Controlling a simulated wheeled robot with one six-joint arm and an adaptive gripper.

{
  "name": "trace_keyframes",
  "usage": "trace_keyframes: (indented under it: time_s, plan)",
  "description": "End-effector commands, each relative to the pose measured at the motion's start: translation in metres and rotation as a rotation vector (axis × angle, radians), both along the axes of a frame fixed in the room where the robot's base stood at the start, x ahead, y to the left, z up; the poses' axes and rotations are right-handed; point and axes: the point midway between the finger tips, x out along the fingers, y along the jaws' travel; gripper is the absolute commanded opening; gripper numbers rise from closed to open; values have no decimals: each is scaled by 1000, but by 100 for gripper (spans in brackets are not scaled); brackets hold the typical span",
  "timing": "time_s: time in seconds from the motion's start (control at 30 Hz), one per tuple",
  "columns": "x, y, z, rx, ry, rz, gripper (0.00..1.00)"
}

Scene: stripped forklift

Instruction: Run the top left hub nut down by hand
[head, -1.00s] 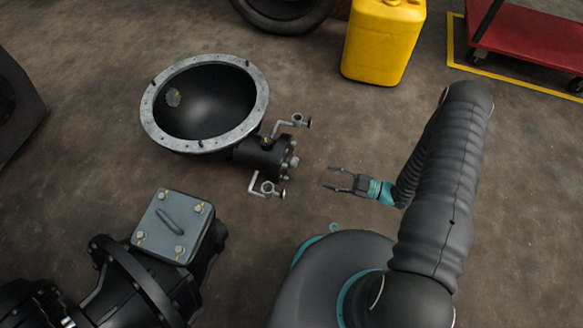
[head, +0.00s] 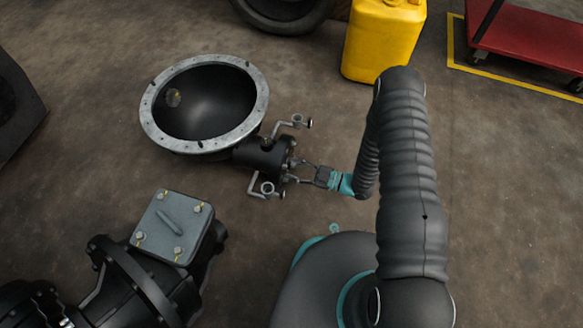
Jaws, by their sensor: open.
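The hub (head: 264,155) is the dark cylinder end that sticks out to the right from the bell-shaped housing (head: 200,142). Its right face carries a small metal flange with nuts, too small to tell apart, so I cannot single out the top left nut. My gripper (head: 291,171) is open, its two fingers pointing left and lying at the hub's right face. One finger shows near the upper part of the face and one near the lower part. I cannot tell whether they touch anything. The fingers partly cover the flange and its nuts.
Bent metal brackets with round ends stand above (head: 299,122) and below (head: 267,188) the hub, close to the fingers. A dark gearbox with a grey cover plate (head: 155,212) lies at lower left. A yellow canister (head: 383,38) and a red cart (head: 535,38) stand behind.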

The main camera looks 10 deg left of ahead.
Motion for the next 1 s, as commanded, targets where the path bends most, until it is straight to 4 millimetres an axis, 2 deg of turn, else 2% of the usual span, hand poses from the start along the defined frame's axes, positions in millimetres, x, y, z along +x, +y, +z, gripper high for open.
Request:
trace_keyframes:
  time_s: [0.2, 0.47, 0.63, 0.67, 1.0]
  plan:
    - [1, 12, 0, 0, -1, 0, 43]
    - [1, 12, 0, 0, -1, -1, 43]
    - [1, 12, 0, 0, 0, -1, 3]
    - [1, 12, 0, 0, 0, -1, 0]
    - [1, 12, 0, 2, 27, 0, 0]
